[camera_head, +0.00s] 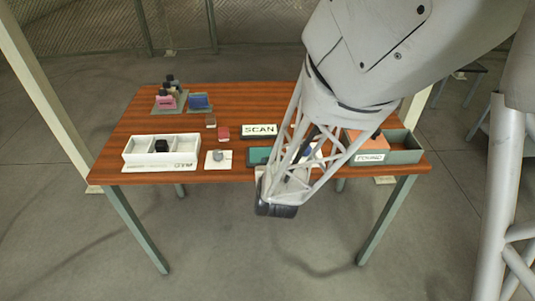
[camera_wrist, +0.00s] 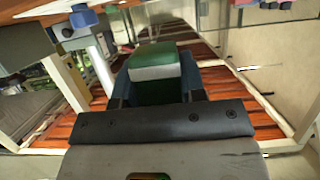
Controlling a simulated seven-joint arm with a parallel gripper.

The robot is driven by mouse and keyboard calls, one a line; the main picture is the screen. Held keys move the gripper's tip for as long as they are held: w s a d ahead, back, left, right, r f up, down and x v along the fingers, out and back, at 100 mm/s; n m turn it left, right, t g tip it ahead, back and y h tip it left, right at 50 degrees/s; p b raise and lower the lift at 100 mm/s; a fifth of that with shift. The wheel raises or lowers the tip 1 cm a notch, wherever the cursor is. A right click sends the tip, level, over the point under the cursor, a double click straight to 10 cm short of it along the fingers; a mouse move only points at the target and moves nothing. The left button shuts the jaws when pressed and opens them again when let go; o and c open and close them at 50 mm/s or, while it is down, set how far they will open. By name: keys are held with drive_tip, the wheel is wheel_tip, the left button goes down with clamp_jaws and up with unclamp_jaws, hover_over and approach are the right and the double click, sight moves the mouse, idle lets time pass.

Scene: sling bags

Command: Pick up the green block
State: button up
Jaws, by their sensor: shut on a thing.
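My gripper (camera_head: 277,208) hangs at the front edge of the wooden table in the head view, its dark end pointing down. In the wrist view a green block (camera_wrist: 154,54) with a white band lies between the two fingers, and my gripper is shut on it. The block's lower part is dark and partly hidden by the black bar of my gripper. In the head view I cannot make out the held block behind my gripper.
A white divided tray (camera_head: 128,157) stands at the table's left front. A SCAN sign (camera_head: 259,130) stands near the middle, with a teal pad (camera_head: 257,156) before it. A FOUND bin (camera_head: 404,157) is at the right.

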drive_tip(key=shift+s+d+r, duration=0.1)
drive_tip(key=shift+s+d, duration=0.1)
drive_tip(key=shift+s, duration=0.65)
drive_tip(key=shift+s+d+r, duration=0.1)
drive_tip(key=shift+s+d, duration=0.1)
drive_tip(key=shift+s, duration=0.65)
drive_tip(key=w+d+r, duration=0.2)
drive_tip(key=w+r, duration=0.1)
drive_tip(key=w, duration=0.7)
drive_tip(key=w+d+r, duration=0.1)
drive_tip(key=w+r, duration=0.3)
drive_tip(key=w, duration=0.5)
drive_tip(key=w+d+r, duration=0.3)
drive_tip(key=w+d, duration=0.2)
drive_tip(key=w, duration=0.3)
drive_tip(key=w+d+r, duration=0.4)
drive_tip(key=w+d, duration=0.1)
drive_tip(key=w, duration=0.3)
drive_tip(key=shift+s+r, duration=0.1)
drive_tip(key=shift+s, duration=0.05)
